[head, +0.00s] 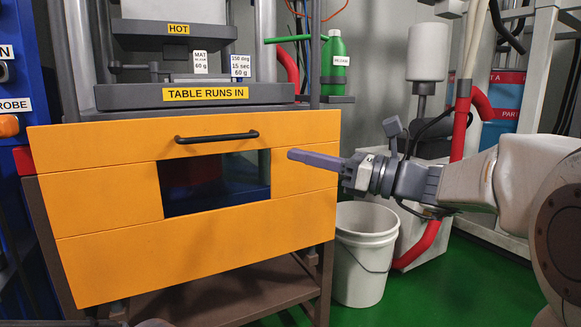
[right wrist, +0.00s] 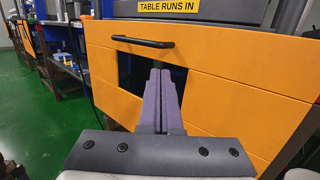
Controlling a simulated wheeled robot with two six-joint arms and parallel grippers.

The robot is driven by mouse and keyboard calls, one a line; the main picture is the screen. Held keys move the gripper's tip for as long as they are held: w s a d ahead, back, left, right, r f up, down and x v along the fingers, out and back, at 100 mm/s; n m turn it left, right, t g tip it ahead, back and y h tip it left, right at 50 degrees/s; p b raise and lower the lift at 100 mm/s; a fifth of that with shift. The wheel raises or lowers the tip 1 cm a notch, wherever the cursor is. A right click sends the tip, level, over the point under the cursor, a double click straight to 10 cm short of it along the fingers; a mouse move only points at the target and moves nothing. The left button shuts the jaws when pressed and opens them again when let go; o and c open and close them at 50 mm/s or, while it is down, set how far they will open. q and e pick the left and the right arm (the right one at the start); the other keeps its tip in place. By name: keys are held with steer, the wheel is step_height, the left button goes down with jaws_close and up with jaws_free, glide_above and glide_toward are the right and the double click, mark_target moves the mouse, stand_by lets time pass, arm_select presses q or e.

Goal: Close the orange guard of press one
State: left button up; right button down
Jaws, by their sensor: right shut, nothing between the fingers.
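The orange guard (head: 110,225) is a wide panel with a dark window, hanging low across the front of press one. Its top edge is below the "TABLE RUNS IN" plate, and the space above it is uncovered. A black bar handle (head: 216,137) sits near its top edge. The guard (right wrist: 225,80) and handle (right wrist: 143,41) also show in the right wrist view. My right gripper (head: 293,155) is shut and empty, in front of the guard's right part, right of and slightly below the handle. I cannot tell whether it touches the panel. My left gripper is not in view.
A white bucket (head: 364,250) stands on the green floor right of the press. A green bottle (head: 335,65) stands behind at the upper right. Label cards (head: 240,66) stand on the press above the guard. A blue cabinet (head: 15,180) is at the left edge.

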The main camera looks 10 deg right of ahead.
steer(key=b+x, duration=0.3)
steer(key=x, duration=0.5)
steer(key=shift+a, duration=0.2)
steer(key=shift+r, duration=0.1)
step_height(320, 180, up, 38)
steer(key=p, duration=3.4)
steer(key=shift+d, duration=0.15)
